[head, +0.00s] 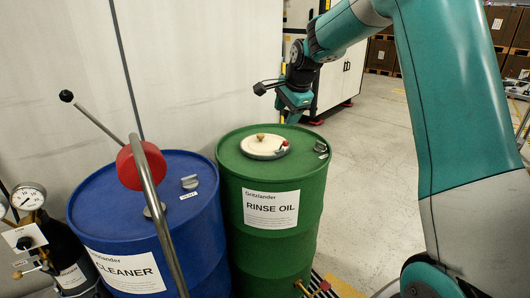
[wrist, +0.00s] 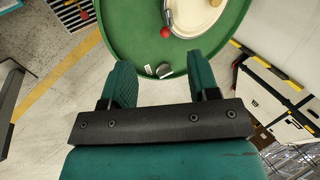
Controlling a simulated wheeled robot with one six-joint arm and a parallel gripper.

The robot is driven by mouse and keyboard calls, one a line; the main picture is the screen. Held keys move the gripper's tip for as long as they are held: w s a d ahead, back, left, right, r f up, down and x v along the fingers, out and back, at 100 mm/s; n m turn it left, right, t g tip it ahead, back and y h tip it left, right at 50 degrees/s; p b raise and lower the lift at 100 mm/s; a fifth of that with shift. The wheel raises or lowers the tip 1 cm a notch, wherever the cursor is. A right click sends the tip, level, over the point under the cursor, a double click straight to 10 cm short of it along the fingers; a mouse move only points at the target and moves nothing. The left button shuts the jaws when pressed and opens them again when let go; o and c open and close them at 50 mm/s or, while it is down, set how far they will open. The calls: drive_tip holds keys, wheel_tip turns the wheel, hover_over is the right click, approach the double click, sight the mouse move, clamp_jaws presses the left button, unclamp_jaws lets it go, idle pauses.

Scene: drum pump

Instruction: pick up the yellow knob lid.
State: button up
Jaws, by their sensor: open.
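The lid (head: 265,149) is a round cream disc lying on top of the green drum (head: 271,208), with a small yellowish knob (head: 260,137) at its middle. A small red ball on a short metal lever (wrist: 166,32) sits at the lid's edge. My gripper (head: 291,117) is open and empty, above and behind the drum in the head view. In the wrist view its fingers (wrist: 158,72) point towards the drum's rim, apart from the lid.
A metal bung cap (wrist: 164,71) sits near the green drum's rim. A blue drum (head: 150,215) stands left with a pump, a red disc (head: 141,165) and a long lever. A gauge (head: 28,196) is far left.

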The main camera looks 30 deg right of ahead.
sight(285, 142)
drive_tip(key=shift+m, duration=0.9)
drive_tip(key=shift+w+d+f+p, duration=0.9)
drive_tip(key=shift+w+f, duration=0.5)
drive_tip(key=shift+f, duration=1.35)
drive_tip(key=shift+w+d+f+p, duration=0.85)
drive_tip(key=shift+w+f, duration=0.6)
drive_tip(key=shift+f, duration=1.3)
drive_tip(key=shift+w+d+f+p, duration=0.9)
drive_tip(key=shift+w+f, duration=0.5)
drive_tip(key=shift+f, duration=1.35)
drive_tip(key=shift+a, duration=0.15)
